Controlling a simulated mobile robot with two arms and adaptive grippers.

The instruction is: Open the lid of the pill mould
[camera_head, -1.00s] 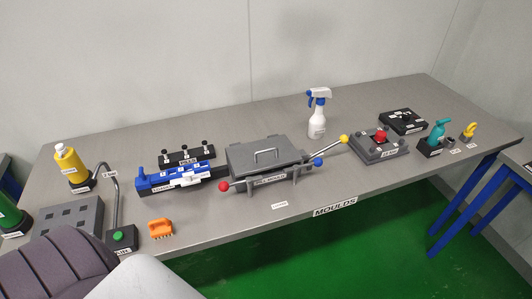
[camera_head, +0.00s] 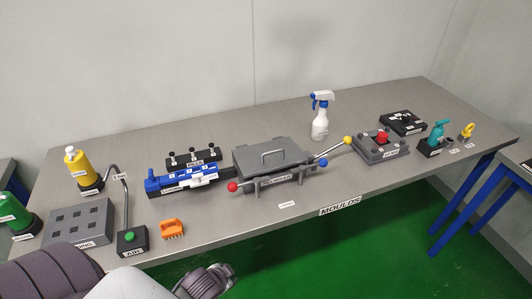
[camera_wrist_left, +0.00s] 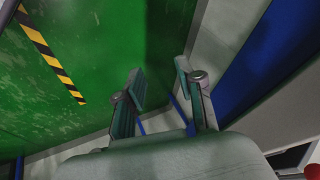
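The pill mould (camera_head: 272,167) is a grey box with a flat grey lid in the middle of the table. The lid lies shut, with a bar handle (camera_head: 271,154) on top. Levers stick out at its front corners, one with a red knob (camera_head: 232,187), one with a blue knob (camera_head: 323,163). My left arm comes in at the lower left of the head view, in front of the table and away from the mould. In the left wrist view my left gripper (camera_wrist_left: 163,88) has its fingers apart, with nothing between them. My right gripper is not in view.
A blue device (camera_head: 183,180) stands left of the mould, with an orange brush (camera_head: 172,228) in front. A spray bottle (camera_head: 320,116) stands behind right. A grey press with a red knob (camera_head: 382,137) is at right. The table front before the mould is mostly clear.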

